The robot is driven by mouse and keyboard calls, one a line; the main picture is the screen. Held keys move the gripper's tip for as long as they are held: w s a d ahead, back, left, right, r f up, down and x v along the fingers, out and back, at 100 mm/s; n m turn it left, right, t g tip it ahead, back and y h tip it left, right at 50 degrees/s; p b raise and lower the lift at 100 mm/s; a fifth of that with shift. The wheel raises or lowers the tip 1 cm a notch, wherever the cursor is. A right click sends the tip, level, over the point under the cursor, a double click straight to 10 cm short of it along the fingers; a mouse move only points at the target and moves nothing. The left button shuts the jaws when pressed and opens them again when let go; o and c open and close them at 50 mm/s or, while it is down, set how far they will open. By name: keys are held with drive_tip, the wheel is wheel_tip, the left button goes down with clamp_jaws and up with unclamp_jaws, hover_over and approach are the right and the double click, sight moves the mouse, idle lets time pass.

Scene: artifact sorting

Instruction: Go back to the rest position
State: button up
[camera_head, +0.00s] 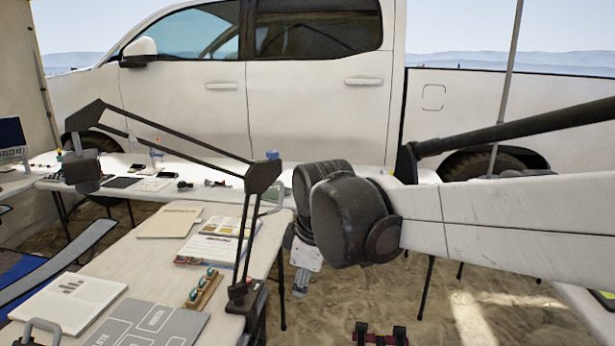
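My arm reaches in from the right side of the head view, and its large dark elbow joint hangs in front of the gap between the tables. Below and behind the elbow, a small pale and grey end part, which looks like my gripper (300,284), points down beside the right edge of the near table (150,257). It is small and partly hidden by the elbow, so its fingers cannot be made out. I see nothing clearly held in it.
A black jointed lamp (262,178) rises from the near table's right edge, close to my arm. That table bears folders (170,222), papers, a wooden holder (203,289) and a grey labelled board (150,325). A long table (225,197) with small items stands before a white truck (310,105).

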drive_tip(key=s+d+f+m+t, duration=0.1)
drive_tip(key=s+d+m, duration=0.6)
drive_tip(key=d, duration=0.3)
drive_tip(key=s+d+f+m+t+h, duration=0.1)
drive_tip(key=s+d+f+m+t, duration=0.1)
drive_tip(key=s+d+m, duration=0.6)
drive_tip(key=d, duration=0.2)
drive_tip(key=shift+s+d+t+h, duration=0.3)
drive_tip(key=shift+s+d, duration=0.05)
drive_tip(key=shift+s, duration=0.05)
